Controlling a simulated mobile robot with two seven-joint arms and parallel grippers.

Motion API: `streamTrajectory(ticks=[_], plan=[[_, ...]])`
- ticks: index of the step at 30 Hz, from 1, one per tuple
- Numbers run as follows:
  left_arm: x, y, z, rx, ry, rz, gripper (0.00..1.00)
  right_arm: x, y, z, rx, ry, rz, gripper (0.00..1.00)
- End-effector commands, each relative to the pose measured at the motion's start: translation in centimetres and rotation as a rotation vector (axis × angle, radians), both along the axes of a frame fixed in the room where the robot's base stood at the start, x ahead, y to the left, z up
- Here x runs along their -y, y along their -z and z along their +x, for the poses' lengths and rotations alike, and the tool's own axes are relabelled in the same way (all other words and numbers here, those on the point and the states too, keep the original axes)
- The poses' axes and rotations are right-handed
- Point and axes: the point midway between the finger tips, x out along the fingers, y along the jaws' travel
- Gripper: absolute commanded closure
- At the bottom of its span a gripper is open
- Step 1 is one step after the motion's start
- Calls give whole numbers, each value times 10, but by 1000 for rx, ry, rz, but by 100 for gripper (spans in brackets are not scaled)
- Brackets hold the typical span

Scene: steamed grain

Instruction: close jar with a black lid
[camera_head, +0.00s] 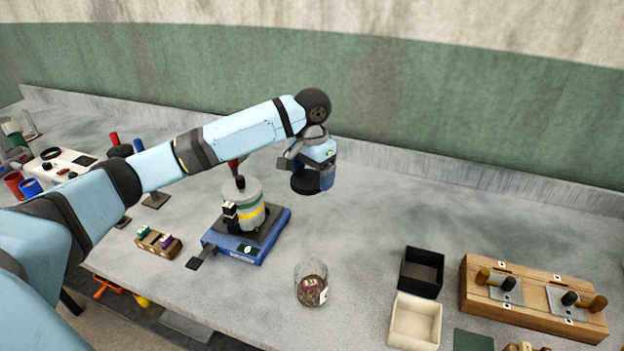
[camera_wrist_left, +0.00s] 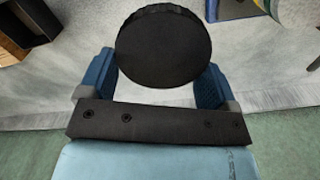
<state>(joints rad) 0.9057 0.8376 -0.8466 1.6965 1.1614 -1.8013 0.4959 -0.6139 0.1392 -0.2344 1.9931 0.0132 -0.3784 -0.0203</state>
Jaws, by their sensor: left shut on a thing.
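A clear glass jar (camera_head: 311,284) with brown grain and a small label stands uncovered near the front middle of the bench. My left gripper (camera_head: 316,172) reaches over the back of the bench, behind the jar. It is shut on a round black lid (camera_head: 305,184), held above the bench top. In the left wrist view the lid (camera_wrist_left: 163,47) sits between the two blue fingers (camera_wrist_left: 155,78), its flat round face toward the camera. The lid and the jar are well apart. My right gripper is not in view.
A blue-based device (camera_head: 240,250) with a grey cylinder stands left of the jar. A black box (camera_head: 421,284), a cream box (camera_head: 401,335) and a wooden block with handles (camera_head: 480,310) are on the right. The bench between lid and jar is clear.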

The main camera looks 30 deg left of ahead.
Motion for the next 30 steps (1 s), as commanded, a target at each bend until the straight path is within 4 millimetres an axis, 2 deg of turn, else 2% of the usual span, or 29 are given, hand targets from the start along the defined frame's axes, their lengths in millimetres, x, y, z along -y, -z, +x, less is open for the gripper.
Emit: streamTrajectory(ticks=[7,10,11,18,21,29,30], plan=[[0,0,0,0,0,0,38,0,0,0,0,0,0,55],[11,4,-1,-2,-8,-2,38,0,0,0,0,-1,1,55],[18,7,-2,-3,-14,-2,38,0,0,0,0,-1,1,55],[99,29,-15,-4,-114,-1,38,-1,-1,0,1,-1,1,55],[119,33,-20,-1,-145,-2,38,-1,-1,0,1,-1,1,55],[122,34,-21,0,-158,0,38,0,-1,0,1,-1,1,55],[122,34,-21,0,-157,0,38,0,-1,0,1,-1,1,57]])
